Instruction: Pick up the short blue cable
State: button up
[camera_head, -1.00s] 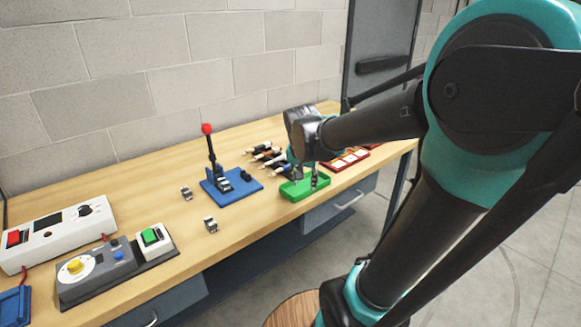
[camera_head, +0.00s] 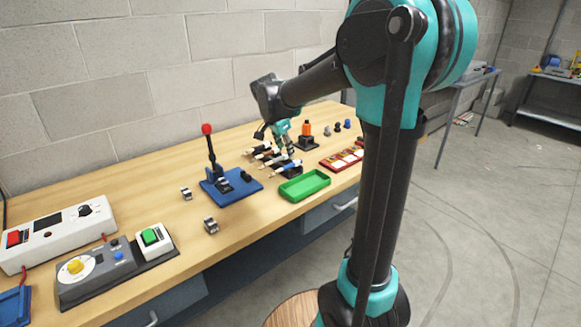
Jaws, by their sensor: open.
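My gripper (camera_head: 287,150) is open over a dark rack at the back middle of the workbench. Several short dark, pale-ended pieces (camera_head: 261,149) lie side by side there. The nearest piece has a blue body (camera_head: 288,165) and may be the short blue cable, but it is too small to tell. My gripper's fingers are just behind and above this blue piece. I cannot tell whether they touch anything, and the gripper partly hides the rack.
A green tray (camera_head: 304,194) stands in front of the rack, with a red tray (camera_head: 343,158) to its right. A blue lever press (camera_head: 231,188) is at the left. An orange-topped stand (camera_head: 307,136) is behind. Bare bench lies around the small metal clips (camera_head: 211,225).

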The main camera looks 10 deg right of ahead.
aim_at(290, 165)
jog(key=shift+x, duration=4.3)
jog(key=shift+d, duration=0.15)
grip_shut()
